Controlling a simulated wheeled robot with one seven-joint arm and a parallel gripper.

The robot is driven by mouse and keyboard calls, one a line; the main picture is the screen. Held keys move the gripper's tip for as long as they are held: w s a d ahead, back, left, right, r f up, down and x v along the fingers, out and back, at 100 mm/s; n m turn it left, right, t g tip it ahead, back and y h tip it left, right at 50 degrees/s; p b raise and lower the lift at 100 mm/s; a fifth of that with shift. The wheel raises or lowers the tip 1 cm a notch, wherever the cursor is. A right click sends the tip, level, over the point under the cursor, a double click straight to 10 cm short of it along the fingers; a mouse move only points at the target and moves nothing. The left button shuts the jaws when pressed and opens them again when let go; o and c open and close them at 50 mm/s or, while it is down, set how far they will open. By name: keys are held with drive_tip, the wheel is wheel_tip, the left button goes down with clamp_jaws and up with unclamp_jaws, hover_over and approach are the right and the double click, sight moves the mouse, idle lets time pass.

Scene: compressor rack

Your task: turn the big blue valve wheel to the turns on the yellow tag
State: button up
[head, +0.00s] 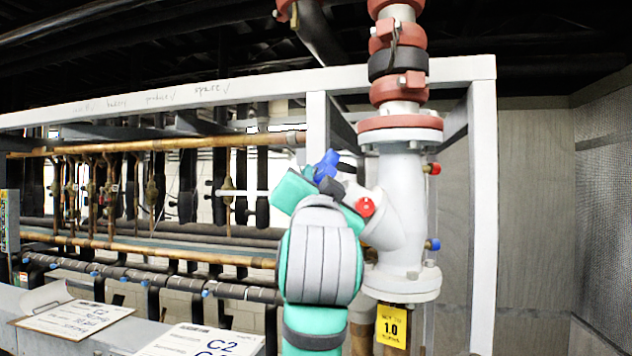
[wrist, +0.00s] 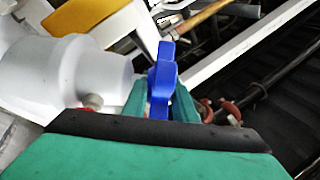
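The blue valve wheel (head: 325,165) sits at the end of the slanted branch of a white valve body (head: 402,200), mostly hidden behind my gripper in the head view. In the wrist view the wheel (wrist: 162,80) is edge-on, and a part of it fills the gap between the teal fingers. My gripper (wrist: 162,108) looks shut on it. In the head view my gripper (head: 318,186) is at the wheel, left of the valve body. The yellow tag (head: 392,325) hangs below the valve's lower flange and reads 1.0, with smaller words above and below.
A small red knob (head: 365,207) sits on the branch beside my gripper. A red cap (head: 434,169) and a blue cap (head: 433,245) stick out on the valve's right. A pale frame post (head: 483,220) stands right of the valve. Labelled clipboards (head: 72,317) lie at lower left.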

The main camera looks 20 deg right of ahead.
clamp_jaws()
drive_tip(key=shift+r+n+g+y, duration=0.15)
drive_tip(key=shift+n+g+y, duration=0.5)
drive_tip(key=shift+y, duration=0.45)
drive_tip(key=shift+n+g+y, duration=0.45)
drive_tip(key=shift+n+y, duration=0.1)
drive_tip(key=shift+y, duration=0.45)
unclamp_jaws()
drive_tip(key=s+a+f, duration=0.1)
drive_tip(key=s, duration=0.9)
drive_tip(key=shift+s+a, duration=0.25)
drive_tip(key=shift+s, duration=0.05)
